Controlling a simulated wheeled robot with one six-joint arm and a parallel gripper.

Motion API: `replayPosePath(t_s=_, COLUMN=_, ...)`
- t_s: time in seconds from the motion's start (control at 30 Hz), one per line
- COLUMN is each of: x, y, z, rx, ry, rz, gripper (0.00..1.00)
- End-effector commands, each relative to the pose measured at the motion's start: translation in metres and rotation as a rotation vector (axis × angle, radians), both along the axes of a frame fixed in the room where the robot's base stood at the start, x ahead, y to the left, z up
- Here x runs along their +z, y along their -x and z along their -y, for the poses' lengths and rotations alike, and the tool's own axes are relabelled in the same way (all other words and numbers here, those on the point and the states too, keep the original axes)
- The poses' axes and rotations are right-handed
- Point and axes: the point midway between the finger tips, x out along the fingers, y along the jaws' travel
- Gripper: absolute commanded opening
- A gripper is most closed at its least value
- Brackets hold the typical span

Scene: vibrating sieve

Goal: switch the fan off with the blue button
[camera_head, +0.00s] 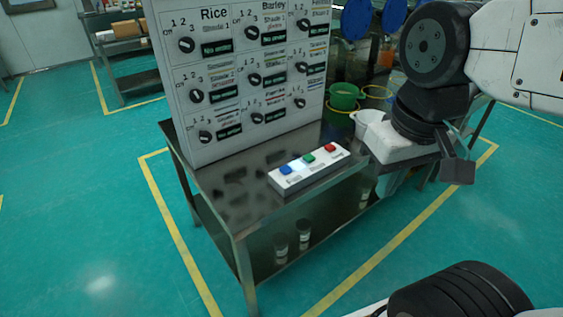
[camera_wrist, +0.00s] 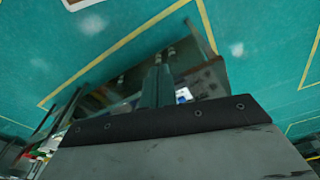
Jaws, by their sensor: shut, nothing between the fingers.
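The blue button (camera_head: 285,170) is at the left end of a white button box (camera_head: 315,177) on the dark metal table. A green button (camera_head: 309,158) is in the middle and a red button (camera_head: 330,147) at the right end. In the wrist view a small bright blue patch (camera_wrist: 183,95), likely the blue button, shows just above the dark gripper body. My gripper (camera_head: 457,170) is shut and empty, to the right of the button box and apart from it. The fan itself cannot be made out.
A white panel (camera_head: 243,70) with several labelled knobs stands on the table behind the box. The metal table (camera_head: 225,200) has a lower shelf with small jars (camera_head: 281,247). Green and white buckets (camera_head: 345,95) stand behind it. The teal floor (camera_head: 100,220) is clear at left.

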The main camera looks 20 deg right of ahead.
Motion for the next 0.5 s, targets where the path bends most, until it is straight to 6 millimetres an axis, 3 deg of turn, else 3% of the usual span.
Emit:
replayPosePath(t_s=0.3, x=-0.001, y=-0.009, z=0.005, rx=0.001, ry=0.023, rz=0.014, gripper=0.0)
replayPosePath(t_s=0.37, x=-0.001, y=-0.023, z=0.013, rx=0.008, ry=0.059, rz=0.038, gripper=0.0)
replayPosePath(t_s=0.47, x=-0.003, y=-0.064, z=0.034, rx=0.039, ry=0.16, rz=0.108, gripper=0.0)
replayPosePath(t_s=0.5, x=-0.003, y=-0.087, z=0.044, rx=0.064, ry=0.21, rz=0.147, gripper=0.0)
